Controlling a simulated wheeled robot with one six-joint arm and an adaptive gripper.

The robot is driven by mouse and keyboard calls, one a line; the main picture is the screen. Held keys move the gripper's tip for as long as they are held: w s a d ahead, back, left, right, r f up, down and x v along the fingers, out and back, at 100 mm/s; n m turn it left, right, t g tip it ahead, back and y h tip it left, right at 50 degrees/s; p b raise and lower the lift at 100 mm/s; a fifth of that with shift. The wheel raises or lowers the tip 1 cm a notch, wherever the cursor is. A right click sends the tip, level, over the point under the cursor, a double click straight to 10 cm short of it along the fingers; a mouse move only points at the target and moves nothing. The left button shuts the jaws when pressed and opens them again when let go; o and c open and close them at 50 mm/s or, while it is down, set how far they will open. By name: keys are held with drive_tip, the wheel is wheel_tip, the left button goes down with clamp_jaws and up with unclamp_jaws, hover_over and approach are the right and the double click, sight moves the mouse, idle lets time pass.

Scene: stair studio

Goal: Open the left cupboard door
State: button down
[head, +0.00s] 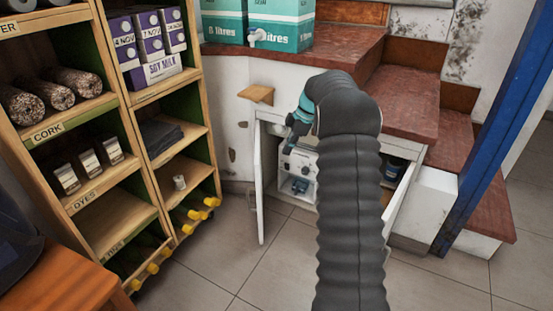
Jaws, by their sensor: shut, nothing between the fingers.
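The left cupboard door (259,190) is a white panel under the stairs. It stands swung open, seen nearly edge-on. My gripper (289,147) is at the cupboard opening, just right of the upper part of this door. Its small fingers look shut and empty. I cannot tell whether they touch the door. The right cupboard door (402,203) also stands open. Inside the cupboard are a white appliance (301,165) and a dark blue container (396,168). My black sleeved arm hides the middle of the opening.
A wooden shelf unit (145,97) with stored goods stands on the left, yellow-capped bottles (194,216) in its lowest bays. Red-brown steps (408,100) rise behind the cupboard. A blue post (490,110) stands at right. Tiled floor (215,262) is clear before the left door.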

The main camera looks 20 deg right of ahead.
drive_tip(key=w+a+f+b, duration=0.1)
drive_tip(key=w+a+f, duration=0.1)
drive_tip(key=a+f, duration=0.5)
drive_tip(key=shift+w+f, duration=0.2)
drive_tip(key=shift+f, duration=0.55)
